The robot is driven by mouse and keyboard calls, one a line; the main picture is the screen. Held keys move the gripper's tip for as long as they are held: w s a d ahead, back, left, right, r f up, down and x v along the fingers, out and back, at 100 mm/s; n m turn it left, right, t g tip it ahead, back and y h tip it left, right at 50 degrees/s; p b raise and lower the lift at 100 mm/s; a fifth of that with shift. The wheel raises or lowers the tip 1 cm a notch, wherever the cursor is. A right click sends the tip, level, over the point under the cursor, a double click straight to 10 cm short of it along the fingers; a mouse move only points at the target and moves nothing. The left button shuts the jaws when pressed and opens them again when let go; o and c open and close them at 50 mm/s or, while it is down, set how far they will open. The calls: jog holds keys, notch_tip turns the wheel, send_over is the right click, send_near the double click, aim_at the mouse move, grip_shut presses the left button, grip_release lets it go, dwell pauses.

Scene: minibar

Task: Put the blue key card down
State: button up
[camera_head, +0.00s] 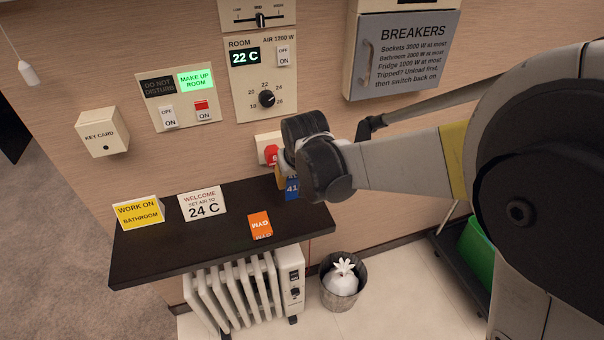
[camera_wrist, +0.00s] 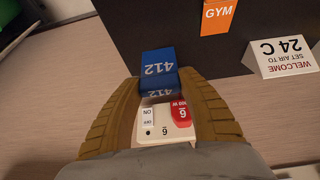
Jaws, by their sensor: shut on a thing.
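The blue key card (camera_head: 292,188), marked 412, is between the fingertips of my gripper (camera_wrist: 158,92). It also shows in the wrist view (camera_wrist: 157,65). The tan fingers are shut on it. In the head view my dark wrist hides part of the gripper. The card is at the right end of the dark shelf (camera_head: 150,262), near the wall. I cannot tell whether it touches the shelf top. An orange GYM card (camera_head: 260,225) lies on the shelf to the left of it.
A white WELCOME sign (camera_head: 203,204) and a yellow WORK ON BATHROOM sign (camera_head: 138,212) stand on the shelf. A red-marked socket plate (camera_wrist: 165,130) is on the wall close to my fingers. A key card holder (camera_head: 102,133) is on the wall at left. A heater (camera_head: 240,290) and bin (camera_head: 342,285) stand below.

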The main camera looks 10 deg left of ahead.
aim_at(295, 190)
jog(key=shift+f+b, duration=0.65)
jog(key=shift+f, duration=1)
jog(key=shift+f, duration=0.1)
jog(key=shift+f+b, duration=0.5)
jog(key=shift+f, duration=0.05)
jog(key=o, duration=1)
jog(key=shift+c, duration=0.2)
jog(key=shift+r, duration=0.1)
